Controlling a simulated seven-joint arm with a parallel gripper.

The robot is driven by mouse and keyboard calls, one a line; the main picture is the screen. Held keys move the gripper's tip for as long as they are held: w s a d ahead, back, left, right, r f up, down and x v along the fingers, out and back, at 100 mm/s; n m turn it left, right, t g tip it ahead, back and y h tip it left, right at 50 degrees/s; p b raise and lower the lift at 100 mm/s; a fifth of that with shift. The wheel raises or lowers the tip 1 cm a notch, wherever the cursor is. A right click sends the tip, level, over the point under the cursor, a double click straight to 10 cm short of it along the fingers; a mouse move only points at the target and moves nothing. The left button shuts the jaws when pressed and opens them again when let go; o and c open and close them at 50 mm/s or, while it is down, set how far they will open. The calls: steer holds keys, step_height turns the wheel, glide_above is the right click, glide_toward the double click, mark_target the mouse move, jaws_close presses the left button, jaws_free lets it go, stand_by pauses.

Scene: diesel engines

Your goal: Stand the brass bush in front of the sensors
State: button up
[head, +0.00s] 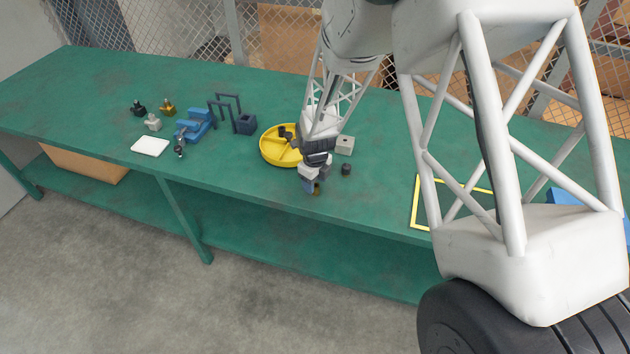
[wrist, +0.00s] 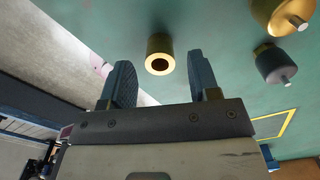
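The brass bush (wrist: 159,55) is a short hollow cylinder. In the head view the brass bush (head: 317,188) shows beside my gripper (head: 311,181), close to the bench's front edge. My gripper (wrist: 160,78) is open in the wrist view, with a wide gap between its fingers and nothing held. I cannot tell for certain which parts are the sensors; small dark (head: 138,108), brass-coloured (head: 167,107) and grey (head: 153,122) parts stand together at the left.
A dark cylinder with a pale pin (wrist: 275,65) and a brass-coloured pinned part (wrist: 288,15) are right of the bush. A yellow tray (head: 266,153), grey block (head: 345,145), blue fixture (head: 196,122) and white pad (head: 150,146) are on the green bench.

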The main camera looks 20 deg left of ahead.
mark_target(316, 186)
steer(key=shift+r, duration=0.2)
step_height(316, 186, up, 12)
stand_by(0.8)
stand_by(0.8)
steer(key=s+d+r+n+t, duration=0.1)
steer(key=s+d+r+n, duration=0.35)
steer(key=d+r, duration=0.55)
steer(key=s+d+r+n, duration=0.45)
steer(key=d+r, duration=0.35)
steer(key=d, duration=0.5)
steer(key=s+d+r+n, duration=0.3)
steer(key=s+d+n, duration=0.3)
steer(key=s, duration=0.5)
steer(key=s+d+r+n+t, duration=0.1)
steer(key=s+d+r+n, duration=0.2)
steer(key=s+d+n, duration=0.4)
steer(key=s+d, duration=0.4)
steer(key=shift+d+t, duration=0.2)
steer(key=shift+t, duration=0.1)
